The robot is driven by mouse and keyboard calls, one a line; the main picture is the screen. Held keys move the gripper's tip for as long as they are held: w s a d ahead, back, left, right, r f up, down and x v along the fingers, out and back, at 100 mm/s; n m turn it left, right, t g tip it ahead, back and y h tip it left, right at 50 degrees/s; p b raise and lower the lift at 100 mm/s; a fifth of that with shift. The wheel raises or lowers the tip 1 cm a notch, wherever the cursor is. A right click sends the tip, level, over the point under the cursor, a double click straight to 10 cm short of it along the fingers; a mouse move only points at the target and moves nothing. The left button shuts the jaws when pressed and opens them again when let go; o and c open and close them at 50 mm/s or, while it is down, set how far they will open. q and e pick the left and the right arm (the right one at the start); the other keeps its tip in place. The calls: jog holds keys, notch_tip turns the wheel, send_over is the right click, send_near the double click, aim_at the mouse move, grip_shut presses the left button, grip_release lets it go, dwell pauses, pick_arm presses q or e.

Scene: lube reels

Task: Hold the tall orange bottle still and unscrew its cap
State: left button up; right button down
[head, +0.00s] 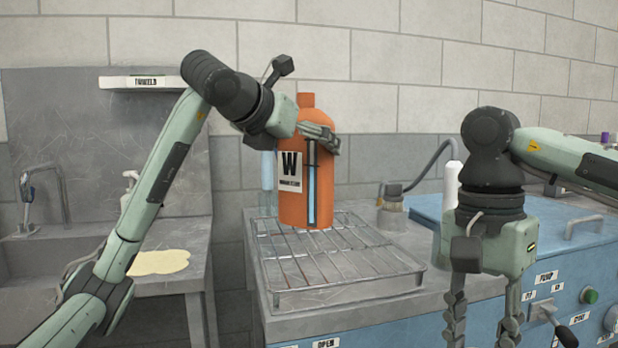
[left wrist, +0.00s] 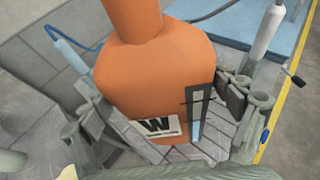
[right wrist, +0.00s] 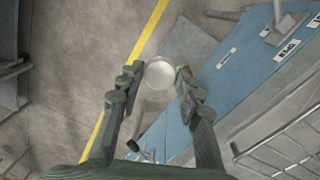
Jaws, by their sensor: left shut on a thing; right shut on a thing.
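The tall orange bottle (head: 293,208) is upright over the back of the wire rack, with a "W" label and a blue level strip. Its bare orange neck shows no separate cap on top. My left gripper (head: 322,138) is shut around the bottle's upper body; in the left wrist view the fingers sit on both sides of the bottle (left wrist: 150,80). My right gripper (head: 482,322) points down to the right, away from the bottle. In the right wrist view a white round thing, seemingly the cap (right wrist: 158,74), is between its fingertips. The head view cuts off these fingertips.
The wire rack (head: 345,283) lies on the grey counter, its front empty. A white cylinder (head: 450,185) and a hose fitting (head: 391,197) stand behind. A blue cabinet (head: 590,255) with knobs and handles is at the right, a sink at the left.

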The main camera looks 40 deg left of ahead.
pick_arm(q)
jog(key=shift+w+a+f, duration=0.15)
jog(key=shift+w+f, duration=0.25)
jog(key=shift+f, duration=0.45)
jog(key=shift+w+a+f, duration=0.1)
jog(key=shift+w+f, duration=0.25)
jog(key=shift+f, duration=0.5)
jog(key=shift+w+a+f, duration=0.15)
jog(key=shift+w+f, duration=0.25)
jog(key=shift+f, duration=0.45)
jog(key=shift+f+b, duration=0.2)
jog(key=shift+b, duration=0.15)
jog(key=o, duration=2.1)
jog(key=shift+o, duration=0.2)
